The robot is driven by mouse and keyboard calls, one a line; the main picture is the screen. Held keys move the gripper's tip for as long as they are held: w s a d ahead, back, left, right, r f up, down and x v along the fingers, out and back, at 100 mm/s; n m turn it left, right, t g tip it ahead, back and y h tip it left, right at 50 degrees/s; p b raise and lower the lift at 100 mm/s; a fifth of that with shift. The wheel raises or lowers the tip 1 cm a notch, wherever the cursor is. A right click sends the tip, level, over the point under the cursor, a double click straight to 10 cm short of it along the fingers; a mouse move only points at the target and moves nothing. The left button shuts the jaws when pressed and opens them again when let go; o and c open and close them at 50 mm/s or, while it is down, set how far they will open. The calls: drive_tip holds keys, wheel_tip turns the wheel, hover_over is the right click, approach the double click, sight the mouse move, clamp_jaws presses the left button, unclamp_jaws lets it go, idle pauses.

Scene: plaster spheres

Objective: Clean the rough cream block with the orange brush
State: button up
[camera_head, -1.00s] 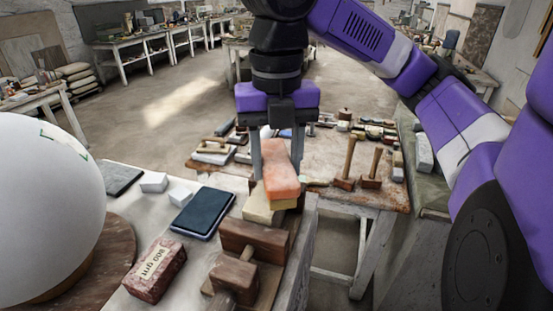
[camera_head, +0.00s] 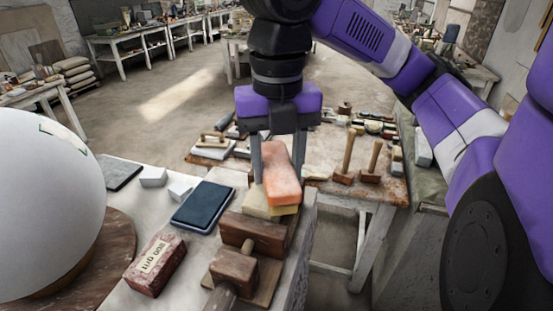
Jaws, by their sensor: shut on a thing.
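An orange brush (camera_head: 281,182), a pinkish-orange block shape, is held between the fingers of my gripper (camera_head: 278,172). My gripper points down and is shut on it. A yellowish edge (camera_head: 285,210) shows just below the brush.
The near table (camera_head: 127,187) also holds a dark blue pad (camera_head: 203,206), a dark red brick (camera_head: 156,264) with a label, wooden tools (camera_head: 235,266) and small white blocks (camera_head: 153,177). A large white sphere (camera_head: 45,205) stands at left. A second table (camera_head: 335,192) with mallets stands behind.

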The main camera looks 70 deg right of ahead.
sight(274, 150)
drive_tip(key=shift+s+a, duration=0.15)
drive_tip(key=shift+a, duration=0.1)
drive_tip(key=shift+d, duration=0.1)
drive_tip(key=shift+w+d, duration=0.55)
drive_tip(key=shift+d, duration=0.4)
drive_tip(key=shift+w+d, duration=0.55)
drive_tip(key=shift+d, duration=0.35)
drive_tip(key=shift+a, duration=0.1)
drive_tip(key=shift+s+a, duration=0.55)
drive_tip(key=shift+a, duration=0.4)
drive_tip(key=shift+s+a, duration=0.55)
drive_tip(key=shift+a, duration=0.35)
